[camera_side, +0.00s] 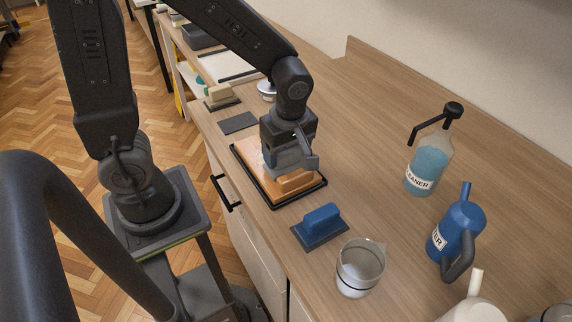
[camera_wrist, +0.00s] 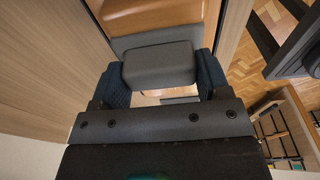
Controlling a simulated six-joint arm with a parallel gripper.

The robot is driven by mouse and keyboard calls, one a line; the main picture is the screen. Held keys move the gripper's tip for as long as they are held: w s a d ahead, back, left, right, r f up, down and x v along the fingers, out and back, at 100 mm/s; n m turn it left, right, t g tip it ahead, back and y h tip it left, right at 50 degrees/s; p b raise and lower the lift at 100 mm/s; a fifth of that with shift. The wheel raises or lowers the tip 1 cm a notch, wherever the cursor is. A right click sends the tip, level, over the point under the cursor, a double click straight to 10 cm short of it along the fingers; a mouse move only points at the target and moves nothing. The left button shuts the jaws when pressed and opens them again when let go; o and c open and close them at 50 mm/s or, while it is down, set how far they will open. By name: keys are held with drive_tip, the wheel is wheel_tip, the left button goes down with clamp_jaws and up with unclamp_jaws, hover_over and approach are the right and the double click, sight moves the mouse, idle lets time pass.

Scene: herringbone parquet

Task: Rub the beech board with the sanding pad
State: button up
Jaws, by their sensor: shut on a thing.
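The beech board (camera_side: 252,158) is an orange-brown slab lying flat in a black-rimmed tray on the counter. My gripper (camera_side: 290,168) is over the board's near right part, pointing down. In the wrist view, a grey block, the top of the sanding pad (camera_wrist: 158,64), sits between my dark blue fingers. The board (camera_wrist: 155,14) shows beyond it. The pad's underside is hidden, so I cannot tell for certain whether it touches the board.
A blue-handled block (camera_side: 322,219) on a dark base and a clear beaker (camera_side: 359,268) stand near the tray. A cleaner bottle (camera_side: 428,165) and a blue watering can (camera_side: 456,232) stand right. A dark flat pad (camera_side: 239,123) and a tan-handled block (camera_side: 219,93) lie behind. The counter's middle is clear.

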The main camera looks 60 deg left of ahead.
drive_tip(key=shift+f, duration=0.45)
drive_tip(key=shift+a, duration=3.2)
drive_tip(key=shift+a, duration=0.1)
drive_tip(key=a, duration=0.6)
drive_tip(key=shift+a, duration=0.1)
drive_tip(key=shift+d, duration=3.25)
